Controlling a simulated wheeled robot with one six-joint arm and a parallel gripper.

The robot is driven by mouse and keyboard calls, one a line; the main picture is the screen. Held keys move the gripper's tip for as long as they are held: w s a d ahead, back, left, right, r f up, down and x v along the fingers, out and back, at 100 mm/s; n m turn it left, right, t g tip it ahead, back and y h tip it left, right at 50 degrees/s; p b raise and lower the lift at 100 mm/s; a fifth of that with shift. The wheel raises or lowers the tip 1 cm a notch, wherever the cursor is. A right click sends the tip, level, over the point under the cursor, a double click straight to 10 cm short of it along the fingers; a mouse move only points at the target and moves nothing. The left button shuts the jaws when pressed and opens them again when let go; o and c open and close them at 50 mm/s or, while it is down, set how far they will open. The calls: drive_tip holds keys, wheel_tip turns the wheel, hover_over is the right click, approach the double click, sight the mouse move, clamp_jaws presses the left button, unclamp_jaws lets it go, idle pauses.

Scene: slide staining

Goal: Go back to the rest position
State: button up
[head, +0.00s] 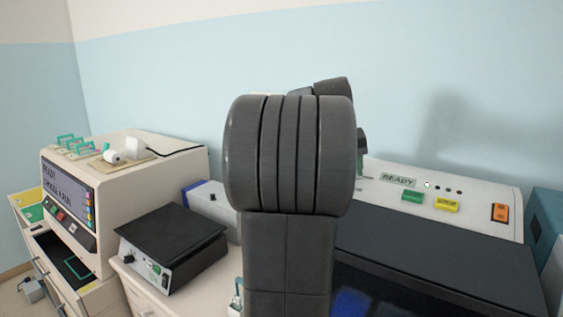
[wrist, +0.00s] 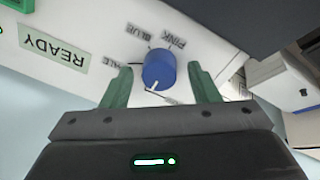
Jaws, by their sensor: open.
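In the wrist view my gripper (wrist: 162,88) shows two green fingers spread apart, with a blue knob (wrist: 158,70) on a white panel between or just beyond them. I cannot tell whether the fingers touch the knob. The labels PINK and BLUE and one partly hidden label stand around the knob. A READY label (wrist: 54,50) is on the same panel, upside down in this view. In the head view my dark arm fills the middle and hides the knob and most of my gripper; the white machine (head: 480,208) with the READY label is behind it to the right.
A beige machine (head: 130,185) with a screen stands at the left, with green-handled items and a white roll on top. A black-topped box (head: 172,245) sits in front of it. A teal box (head: 543,235) is at the far right. The blue wall (head: 400,60) is behind.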

drive_tip(key=m, duration=0.4)
drive_tip(key=shift+m, duration=2)
drive_tip(key=shift+g, duration=0.3)
